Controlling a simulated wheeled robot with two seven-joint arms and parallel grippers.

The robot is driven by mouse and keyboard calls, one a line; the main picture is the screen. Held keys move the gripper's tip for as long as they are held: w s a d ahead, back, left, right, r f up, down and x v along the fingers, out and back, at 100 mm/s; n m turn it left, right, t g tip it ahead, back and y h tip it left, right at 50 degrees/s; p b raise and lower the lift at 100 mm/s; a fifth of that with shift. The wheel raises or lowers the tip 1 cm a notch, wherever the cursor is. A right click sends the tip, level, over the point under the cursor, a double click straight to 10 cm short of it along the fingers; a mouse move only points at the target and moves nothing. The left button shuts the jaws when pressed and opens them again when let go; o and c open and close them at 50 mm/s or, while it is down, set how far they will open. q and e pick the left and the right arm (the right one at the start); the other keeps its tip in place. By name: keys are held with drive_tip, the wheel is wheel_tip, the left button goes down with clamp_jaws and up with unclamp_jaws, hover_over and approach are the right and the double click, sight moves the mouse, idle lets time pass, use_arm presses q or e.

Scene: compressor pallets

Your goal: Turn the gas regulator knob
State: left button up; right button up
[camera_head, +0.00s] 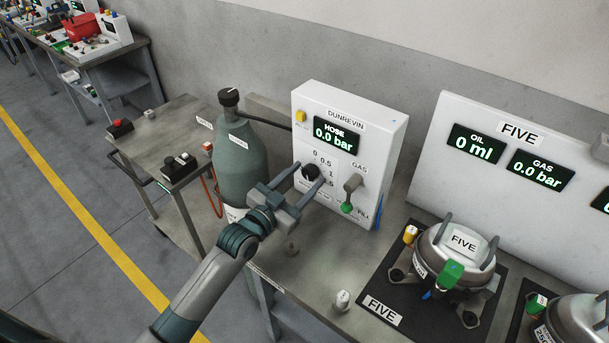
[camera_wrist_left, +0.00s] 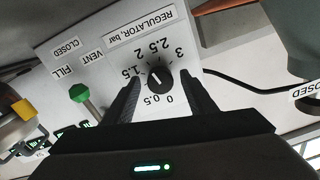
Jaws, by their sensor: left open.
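The gas regulator knob (camera_head: 310,172) is a small round black dial on the front of the white DUNREVIN box (camera_head: 355,120). In the left wrist view the knob (camera_wrist_left: 159,77) has a white pointer line and a printed scale from 0 to 3 around it. My left gripper (camera_head: 311,179) is open in front of the box, with one finger on each side of the knob. In the left wrist view its fingers (camera_wrist_left: 163,98) flank the knob, with gaps that look clear. Whether a finger touches the knob cannot be told. My right gripper is not in view.
A grey gas lever (camera_head: 351,186) with a green knob (camera_head: 346,208) sits right of the dial. A green cylinder (camera_head: 238,150) stands left of the box. A compressor marked FIVE (camera_head: 455,250) sits on a black mat to the right. A small white-topped piece (camera_head: 342,300) stands in front.

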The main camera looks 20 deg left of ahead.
use_arm(q)
drive_tip(key=shift+w, duration=0.15)
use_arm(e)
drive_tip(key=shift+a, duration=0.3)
use_arm(q)
drive_tip(key=c, duration=1)
drive_tip(key=shift+c, duration=0.2)
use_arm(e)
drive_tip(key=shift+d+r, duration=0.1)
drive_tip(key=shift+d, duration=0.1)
